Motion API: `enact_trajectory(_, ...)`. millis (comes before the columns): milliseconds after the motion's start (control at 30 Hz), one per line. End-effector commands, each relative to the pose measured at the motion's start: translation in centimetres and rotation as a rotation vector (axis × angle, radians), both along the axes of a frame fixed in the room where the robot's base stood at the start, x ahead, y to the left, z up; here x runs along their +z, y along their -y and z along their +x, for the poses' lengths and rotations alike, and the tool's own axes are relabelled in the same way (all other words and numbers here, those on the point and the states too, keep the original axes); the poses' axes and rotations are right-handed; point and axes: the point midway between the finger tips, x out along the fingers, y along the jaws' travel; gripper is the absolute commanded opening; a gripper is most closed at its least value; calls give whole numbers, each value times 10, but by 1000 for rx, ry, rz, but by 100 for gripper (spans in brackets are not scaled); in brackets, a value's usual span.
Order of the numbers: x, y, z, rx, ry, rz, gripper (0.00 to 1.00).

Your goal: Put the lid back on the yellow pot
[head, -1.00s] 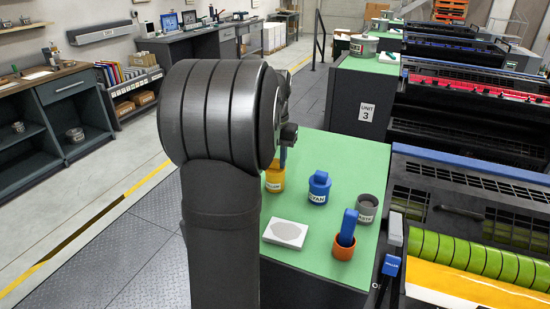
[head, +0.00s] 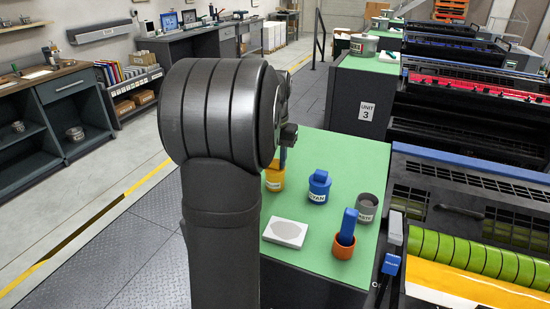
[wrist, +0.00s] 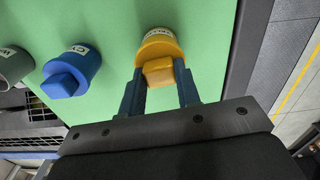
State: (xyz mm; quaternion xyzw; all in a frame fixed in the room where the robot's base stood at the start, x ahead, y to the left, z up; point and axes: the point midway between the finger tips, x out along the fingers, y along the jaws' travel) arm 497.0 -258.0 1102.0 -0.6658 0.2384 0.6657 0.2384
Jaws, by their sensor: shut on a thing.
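The yellow pot (head: 274,184) stands at the far left of the green top, partly hidden by my arm in the head view. In the wrist view the yellow lid (wrist: 152,50) is over the yellow pot (wrist: 164,33), with its block-shaped handle (wrist: 159,72) towards me. My gripper (wrist: 158,82) is shut on the handle, one dark finger on each side. In the head view my gripper (head: 283,157) is just above the pot, mostly behind my arm. I cannot tell whether the lid rests fully on the rim.
The blue cyan pot (head: 319,188), with its lid on, and a grey pot (head: 367,207) stand to the right. A white square plate (head: 285,233) and an orange cup (head: 344,246) holding a blue tool (head: 348,225) are nearer. The press (head: 470,205) borders the right side.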

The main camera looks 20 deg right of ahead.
Motion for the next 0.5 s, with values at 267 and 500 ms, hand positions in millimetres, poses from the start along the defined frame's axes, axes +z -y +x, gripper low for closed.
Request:
enact_trajectory(267, 0, 0, 0, 0, 0, 0, 38)
enact_trajectory(500, 0, 0, 0, 0, 0, 0, 55)
